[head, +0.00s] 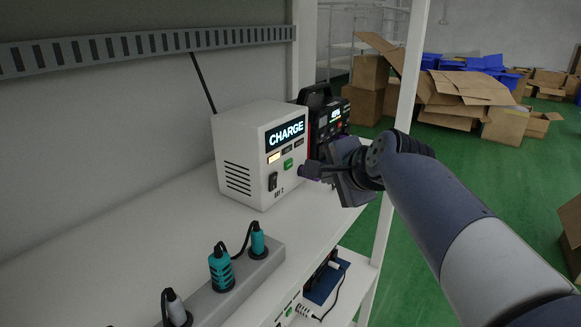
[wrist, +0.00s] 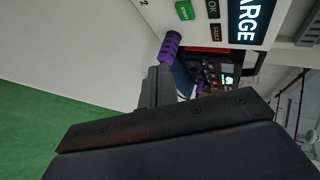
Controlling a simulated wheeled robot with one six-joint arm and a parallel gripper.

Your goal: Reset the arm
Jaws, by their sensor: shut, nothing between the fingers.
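My arm reaches in from the lower right.
A black device (head: 325,115) with a handle stands behind the charger. A grey power strip (head: 262,268) with teal plugs (head: 221,268) lies on the white shelf (head: 130,232). A white post (head: 409,80) rises behind my wrist. Cardboard boxes (head: 460,100) lie on the green floor.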

